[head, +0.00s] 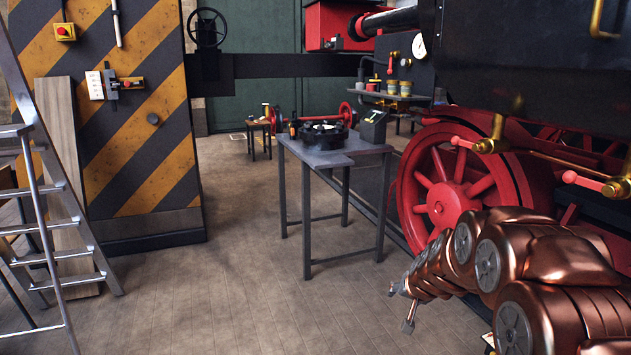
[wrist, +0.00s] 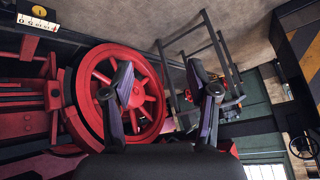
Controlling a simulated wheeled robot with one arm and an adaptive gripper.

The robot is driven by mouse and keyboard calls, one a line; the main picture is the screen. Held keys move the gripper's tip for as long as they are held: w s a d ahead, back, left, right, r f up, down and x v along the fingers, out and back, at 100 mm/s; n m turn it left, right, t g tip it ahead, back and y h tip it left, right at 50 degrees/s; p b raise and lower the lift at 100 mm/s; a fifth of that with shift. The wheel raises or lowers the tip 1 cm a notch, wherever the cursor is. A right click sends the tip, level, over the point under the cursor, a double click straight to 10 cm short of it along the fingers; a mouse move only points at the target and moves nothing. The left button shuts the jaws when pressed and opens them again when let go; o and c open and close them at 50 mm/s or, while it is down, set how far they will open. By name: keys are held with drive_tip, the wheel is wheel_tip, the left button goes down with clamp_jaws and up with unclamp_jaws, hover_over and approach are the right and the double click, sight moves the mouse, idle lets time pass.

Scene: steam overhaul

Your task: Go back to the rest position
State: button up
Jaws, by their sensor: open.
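My gripper (head: 401,306) is at the end of my copper-coloured arm, low on the right in the head view, in front of the red locomotive wheel (head: 445,190). In the wrist view my gripper (wrist: 168,85) has its two dark fingers spread apart, open and empty. The red wheel also shows there, behind the left finger (wrist: 125,82). The gripper appears apart from everything around it.
A grey metal table (head: 335,147) with a black round part (head: 323,131) stands mid-floor. A striped yellow-black panel (head: 140,130) and an aluminium ladder (head: 50,190) are at left. The locomotive (head: 530,60) fills the right.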

drive_tip(key=s+a+r+n+g+y+p, duration=0.1)
drive_tip(key=s+a+r+g+p, duration=0.15)
drive_tip(key=s+r+p, duration=0.5)
drive_tip(key=s+a+r+n+g+p, duration=0.3)
drive_tip(key=s+r, duration=0.5)
drive_tip(key=s, duration=0.7)
drive_tip(key=s+r+g+p, duration=0.2)
drive_tip(key=s+r+p, duration=0.3)
drive_tip(key=s, duration=0.7)
drive_tip(key=s+r+g+h+p, duration=0.1)
drive_tip(key=s+r+p, duration=0.4)
drive_tip(key=s, duration=0.7)
drive_tip(key=shift+s+d+r+g, duration=0.2)
drive_tip(key=shift+s+d+g, duration=0.2)
drive_tip(key=shift+g, duration=0.15)
drive_tip(key=shift+c, duration=0.2)
